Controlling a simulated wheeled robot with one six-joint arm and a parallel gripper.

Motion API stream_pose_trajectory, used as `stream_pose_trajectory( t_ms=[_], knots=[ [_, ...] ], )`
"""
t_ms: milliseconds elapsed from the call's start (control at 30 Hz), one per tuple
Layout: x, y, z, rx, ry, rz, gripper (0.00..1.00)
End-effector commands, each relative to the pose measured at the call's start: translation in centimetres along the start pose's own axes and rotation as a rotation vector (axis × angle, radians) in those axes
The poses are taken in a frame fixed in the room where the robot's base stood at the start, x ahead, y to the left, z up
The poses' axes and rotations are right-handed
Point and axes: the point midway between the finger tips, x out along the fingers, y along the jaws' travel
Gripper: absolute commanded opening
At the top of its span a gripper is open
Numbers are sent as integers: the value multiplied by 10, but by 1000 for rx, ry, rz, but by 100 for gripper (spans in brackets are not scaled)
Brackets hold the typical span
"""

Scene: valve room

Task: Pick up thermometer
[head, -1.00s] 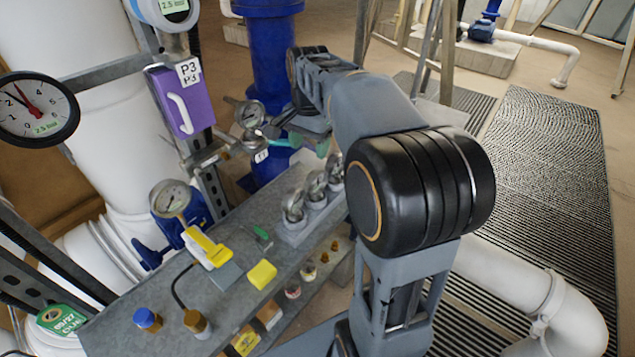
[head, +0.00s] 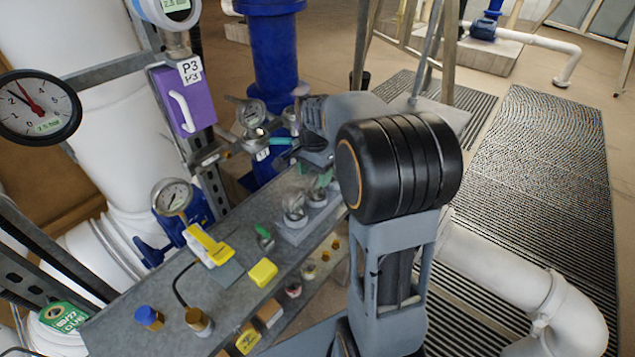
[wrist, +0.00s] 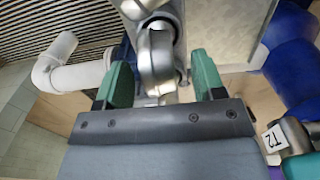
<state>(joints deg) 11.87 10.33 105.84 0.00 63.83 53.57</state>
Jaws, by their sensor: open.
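My gripper (wrist: 162,80) is open with green fingers. In the wrist view a grey metal rounded fitting (wrist: 155,55) lies between and beyond the fingers, with gaps on both sides. No dial face shows on it there. In the head view my gripper is beside the gauges, partly hidden by my arm. A tag reading T2 (wrist: 275,138) is to the right.
A blue column (head: 275,60) stands behind. A purple box (head: 183,100) hangs at the left. Floor grating (head: 545,180) lies clear at right.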

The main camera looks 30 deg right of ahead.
Motion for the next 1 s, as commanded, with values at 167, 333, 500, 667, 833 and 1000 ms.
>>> stream_pose_trajectory(
  t_ms=[167, 333, 500, 667, 833, 1000],
  knots=[
    [20, 1, 0, 0, -1, 1, 63],
    [27, 1, 0, 0, 0, 0, 63],
    [27, 1, 0, 0, 0, 0, 63],
    [27, 1, 0, 0, 0, 0, 49],
    [27, 1, 0, 0, 0, 0, 33],
    [27, 1, 0, 0, 0, 0, 17]
  ],
)
